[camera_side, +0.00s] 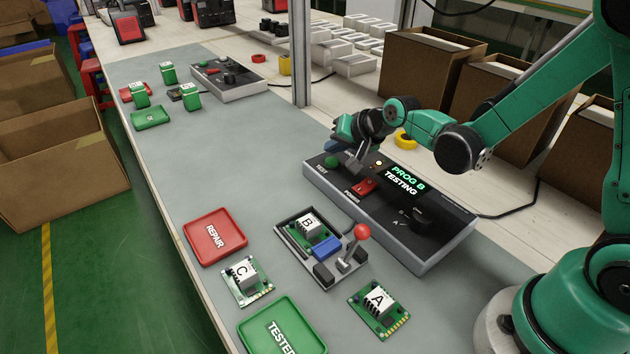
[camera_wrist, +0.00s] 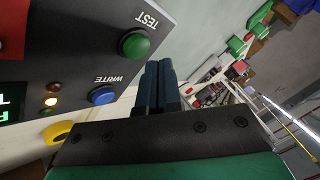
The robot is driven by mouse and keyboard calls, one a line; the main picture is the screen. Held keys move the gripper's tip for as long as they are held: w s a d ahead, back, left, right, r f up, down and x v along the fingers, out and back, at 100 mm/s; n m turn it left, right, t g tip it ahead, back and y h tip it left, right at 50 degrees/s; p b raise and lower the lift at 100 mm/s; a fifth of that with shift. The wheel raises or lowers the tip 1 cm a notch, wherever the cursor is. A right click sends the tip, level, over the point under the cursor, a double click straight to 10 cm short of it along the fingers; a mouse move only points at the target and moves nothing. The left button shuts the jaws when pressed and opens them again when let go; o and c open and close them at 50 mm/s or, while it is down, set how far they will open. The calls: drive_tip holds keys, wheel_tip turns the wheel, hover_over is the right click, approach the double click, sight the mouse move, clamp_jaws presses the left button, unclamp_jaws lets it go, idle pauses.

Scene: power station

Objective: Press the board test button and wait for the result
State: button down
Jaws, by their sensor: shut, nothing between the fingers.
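Board B (camera_side: 306,226) sits in the fixture (camera_side: 288,240) with a red-knobbed lever (camera_side: 361,232). An amber light (camera_wrist: 50,101) glows on the box.
Board C (camera_side: 245,279) and board A (camera_side: 378,303) lie on the grey mat. The red REPAIR tray (camera_side: 214,236) and green TESTED tray (camera_side: 281,327) are empty. A red switch (camera_side: 364,186) and dark knob (camera_side: 420,218) are on the box. Cardboard boxes (camera_side: 425,65) stand behind.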

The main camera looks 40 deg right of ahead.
sight(335, 163)
drive_tip(key=shift+r, duration=0.1)
drive_tip(key=shift+r, duration=2.4)
drive_tip(key=shift+s, duration=0.1)
drive_tip(key=s+r+n+g+h, duration=0.1)
drive_tip(key=s+n, duration=0.6)
drive_tip(key=s, duration=0.7)
drive_tip(key=shift+s+a+r+n+g, duration=0.35)
drive_tip(key=shift+a+r+n+g, duration=0.1)
drive_tip(key=shift+r+g, duration=0.25)
